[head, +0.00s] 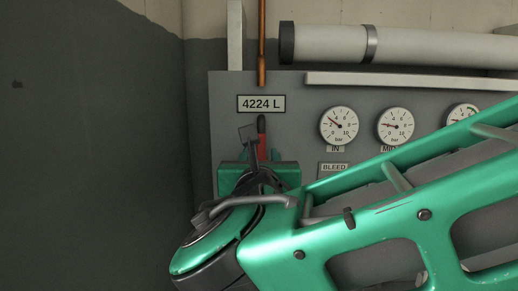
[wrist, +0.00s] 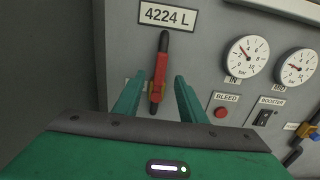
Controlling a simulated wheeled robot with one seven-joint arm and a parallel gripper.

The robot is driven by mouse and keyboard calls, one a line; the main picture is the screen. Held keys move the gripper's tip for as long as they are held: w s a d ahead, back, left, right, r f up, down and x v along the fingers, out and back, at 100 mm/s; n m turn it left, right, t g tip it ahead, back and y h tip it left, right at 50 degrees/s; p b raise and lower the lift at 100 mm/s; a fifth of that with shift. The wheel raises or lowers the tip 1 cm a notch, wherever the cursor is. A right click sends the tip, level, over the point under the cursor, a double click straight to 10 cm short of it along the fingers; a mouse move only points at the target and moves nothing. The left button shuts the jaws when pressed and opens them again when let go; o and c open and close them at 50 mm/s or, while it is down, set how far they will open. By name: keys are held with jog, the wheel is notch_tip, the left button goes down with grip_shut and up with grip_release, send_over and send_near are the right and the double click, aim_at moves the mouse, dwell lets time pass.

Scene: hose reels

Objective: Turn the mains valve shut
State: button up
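The mains valve has a red lever (wrist: 160,68) with a black upper end and a brass-coloured part low down. It stands nearly upright on the grey panel, below the "4224 L" plate. In the head view the lever (head: 262,128) shows just above my gripper, its lower part hidden. My gripper (wrist: 159,82) is open, with one green finger on each side of the lever in the wrist view. A gap shows between each finger and the lever. I cannot tell how far the fingertips are from the panel. My arm hides much of the lower panel in the head view.
The grey panel (head: 226,125) carries several gauges, including the IN gauge (head: 339,126) and the MID gauge (head: 396,127). A red BLEED button (wrist: 221,112) and a BOOSTER switch (wrist: 264,117) sit right of the gripper. A copper pipe (head: 262,40) runs above. The left wall is bare.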

aim_at(260, 147)
jog(key=w, duration=1)
jog(key=shift+w+d, duration=0.15)
jog(key=shift+d, duration=0.1)
grip_shut()
jog(key=shift+a, duration=0.2)
jog(key=shift+d, duration=0.1)
